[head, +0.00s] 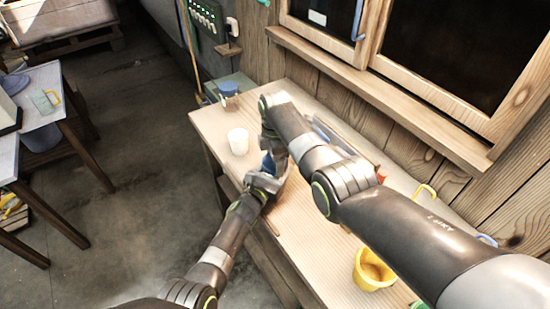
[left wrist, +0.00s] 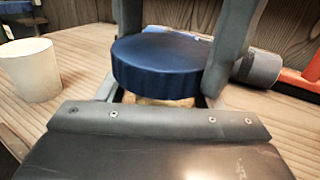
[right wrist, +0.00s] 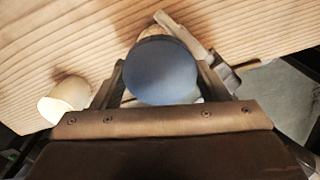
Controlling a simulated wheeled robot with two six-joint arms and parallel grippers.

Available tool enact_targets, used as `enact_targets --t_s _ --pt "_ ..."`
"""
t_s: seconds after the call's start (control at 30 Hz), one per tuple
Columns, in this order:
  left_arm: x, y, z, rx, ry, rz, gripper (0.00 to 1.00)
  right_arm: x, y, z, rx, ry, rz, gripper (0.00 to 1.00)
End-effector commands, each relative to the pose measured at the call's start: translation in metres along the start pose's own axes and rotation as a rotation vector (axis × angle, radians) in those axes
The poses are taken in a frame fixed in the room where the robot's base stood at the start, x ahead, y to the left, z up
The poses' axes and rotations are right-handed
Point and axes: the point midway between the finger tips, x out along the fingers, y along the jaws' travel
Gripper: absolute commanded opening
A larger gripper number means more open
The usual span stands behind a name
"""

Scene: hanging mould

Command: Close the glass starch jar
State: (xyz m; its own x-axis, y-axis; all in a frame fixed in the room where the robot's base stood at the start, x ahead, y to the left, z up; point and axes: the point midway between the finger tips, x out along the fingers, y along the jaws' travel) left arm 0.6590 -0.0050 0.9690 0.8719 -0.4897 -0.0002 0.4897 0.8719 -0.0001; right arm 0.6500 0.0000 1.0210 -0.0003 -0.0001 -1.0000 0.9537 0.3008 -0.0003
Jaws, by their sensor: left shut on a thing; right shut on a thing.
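The starch jar's blue lid (left wrist: 160,65) sits between the grey fingers in the left wrist view. A strip of the tan jar (left wrist: 160,101) shows just below it. The lid also fills the gap of my right gripper (right wrist: 160,75), seen from above, with a bit of the jar (right wrist: 155,32) behind it. My right gripper is shut on the lid. My left gripper (head: 268,178) is shut on the jar's body, below the lid. In the head view the lid (head: 267,165) is a small blue patch between the two grippers. I cannot tell whether it is seated fully.
A white cup (head: 238,141) stands on the wooden bench to the left of my grippers. A blue-lidded container (head: 228,89) is at the bench's far end. A yellow bucket (head: 372,270) stands at the near right. The window wall closes off the right side.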

Motion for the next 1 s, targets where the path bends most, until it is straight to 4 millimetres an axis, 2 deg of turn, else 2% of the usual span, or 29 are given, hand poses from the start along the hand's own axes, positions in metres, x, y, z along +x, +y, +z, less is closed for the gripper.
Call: enact_targets --t_s 0.27,0.3,0.47,0.73,1.0 --pt "0.0 0.0 0.0 0.0 0.001 0.0 0.0 0.0 0.0 0.0 0.014 0.0 0.0 0.41" --pt "0.0 0.0 0.0 0.0 0.001 0.0 0.0 0.0 0.0 0.0 0.014 0.0 0.0 0.71" --pt "0.0 0.0 0.0 0.0 0.001 0.0 0.0 0.0 0.0 0.0 0.013 0.0 0.0 0.9" --pt "0.0 0.001 0.0 0.0 0.002 0.001 0.0 -0.004 0.0 -0.001 0.012 0.001 -0.003 0.9" --pt "0.0 0.0 -0.001 0.001 0.002 0.001 0.0 -0.038 0.0 0.0 0.012 0.001 0.0 0.9"
